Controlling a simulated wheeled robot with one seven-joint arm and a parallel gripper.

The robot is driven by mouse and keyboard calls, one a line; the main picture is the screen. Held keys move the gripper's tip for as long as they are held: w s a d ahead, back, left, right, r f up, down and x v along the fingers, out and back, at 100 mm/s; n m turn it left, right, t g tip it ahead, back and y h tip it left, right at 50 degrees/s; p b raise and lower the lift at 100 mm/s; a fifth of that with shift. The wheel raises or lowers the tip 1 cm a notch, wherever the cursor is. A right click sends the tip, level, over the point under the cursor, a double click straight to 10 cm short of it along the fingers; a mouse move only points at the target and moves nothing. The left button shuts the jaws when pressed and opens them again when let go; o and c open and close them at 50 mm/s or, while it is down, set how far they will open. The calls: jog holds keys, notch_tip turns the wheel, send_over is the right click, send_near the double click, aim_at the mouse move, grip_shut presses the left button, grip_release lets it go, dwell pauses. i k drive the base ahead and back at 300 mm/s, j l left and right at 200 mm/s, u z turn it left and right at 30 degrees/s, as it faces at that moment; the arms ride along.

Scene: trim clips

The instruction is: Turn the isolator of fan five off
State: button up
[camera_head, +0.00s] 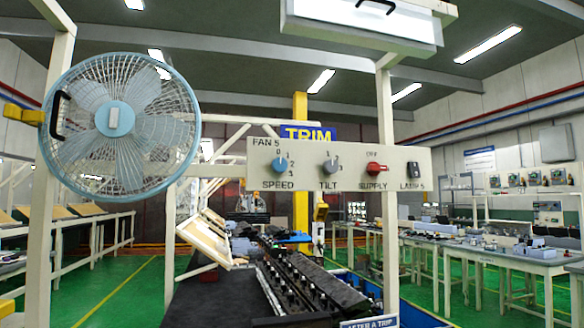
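A pale control panel (345,172) marked FAN 5 spans the middle of the head view. Its red SUPPLY knob (376,168) sits right of centre, with the word OFF above it. The knob's grip appears to lie sideways rather than upright to OFF; its exact setting is too small to be sure. A blue SPEED knob (280,164) with numbers beside it and a grey TILT knob (331,166) are to its left. A dark lamp switch (413,169) is at the right end. The caged fan (118,128) hangs at left. My gripper is not in view.
Pale posts (388,200) stand behind the panel and beside the fan. A black handle (58,115) is on the fan's left rim. A dark assembly bench (300,280) lies below the panel. Workbenches (520,258) stand at right. Green floor (120,285) is clear at left.

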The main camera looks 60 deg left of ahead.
aim_at(374, 169)
jog(key=u, duration=2.05)
